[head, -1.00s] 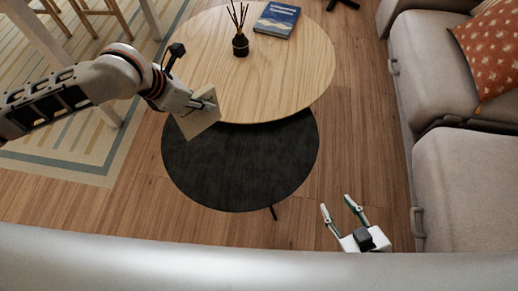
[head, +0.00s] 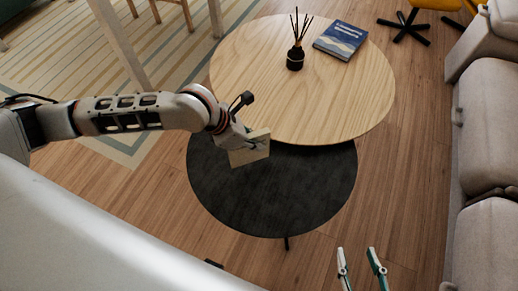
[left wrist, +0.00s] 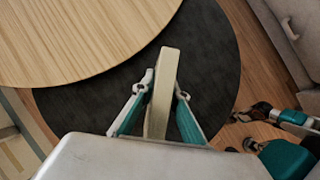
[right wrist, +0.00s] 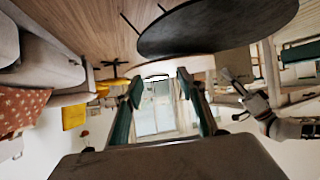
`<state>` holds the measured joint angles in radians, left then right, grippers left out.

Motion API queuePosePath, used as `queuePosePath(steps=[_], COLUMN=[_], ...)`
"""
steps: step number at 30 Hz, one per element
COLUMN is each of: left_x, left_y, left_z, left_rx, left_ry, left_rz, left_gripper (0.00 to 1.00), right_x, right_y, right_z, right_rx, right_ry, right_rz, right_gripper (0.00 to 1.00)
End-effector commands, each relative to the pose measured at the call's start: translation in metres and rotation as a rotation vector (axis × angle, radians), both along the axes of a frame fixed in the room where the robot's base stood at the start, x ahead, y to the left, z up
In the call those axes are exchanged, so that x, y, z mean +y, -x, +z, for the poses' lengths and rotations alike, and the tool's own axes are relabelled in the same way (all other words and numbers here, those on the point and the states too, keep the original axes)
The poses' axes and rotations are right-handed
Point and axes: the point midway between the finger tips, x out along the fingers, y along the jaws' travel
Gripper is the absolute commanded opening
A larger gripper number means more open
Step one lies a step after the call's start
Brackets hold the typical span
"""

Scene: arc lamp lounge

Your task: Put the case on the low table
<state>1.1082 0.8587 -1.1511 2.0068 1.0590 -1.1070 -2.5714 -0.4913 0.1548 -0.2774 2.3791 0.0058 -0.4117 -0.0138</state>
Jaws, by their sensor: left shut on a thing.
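The case (head: 249,154) is a thin, pale beige slab. My left gripper (head: 252,141) is shut on it and holds it up, over the left part of the round black lower tabletop (head: 285,205) in the head view. In the left wrist view the case (left wrist: 160,95) stands edge-on between both fingers, with the black top behind it. A higher round wooden tabletop (head: 300,105) overlaps the black one. My right gripper (head: 356,254) is open and empty, at the lower right of the head view.
A reed diffuser (head: 296,52) and a blue book (head: 341,40) are on the wooden top. The visible black top is bare. A grey sofa (head: 490,140) stands on the right. A striped rug (head: 60,70) lies at the left.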

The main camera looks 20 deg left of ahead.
Motion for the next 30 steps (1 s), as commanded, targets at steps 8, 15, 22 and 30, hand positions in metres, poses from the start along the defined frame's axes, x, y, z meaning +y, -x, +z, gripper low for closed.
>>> queuePosePath(steps=[8, 15, 22, 30], left_x=[0.000, 0.000, 0.000, 0.000], left_y=[0.001, 0.001, -0.002, -0.001], left_z=[-0.027, -0.061, -0.056, -0.061], left_rx=[0.006, 0.002, -0.007, -0.004], left_ry=[0.002, 0.001, 0.001, 0.000], left_rz=[0.001, 0.000, 0.000, 0.001], left_gripper=[0.00, 0.00, 0.00, 0.30], right_x=[0.003, 0.015, 0.016, 0.016], right_y=[0.004, -0.003, -0.012, -0.008], right_z=[-0.007, 0.006, 0.018, 0.012], right_rx=[0.014, -0.009, -0.038, -0.026], right_ry=[-0.021, -0.078, -0.087, -0.082], right_rz=[-0.010, -0.021, -0.021, -0.018], right_gripper=[0.40, 0.40, 0.40, 0.40])
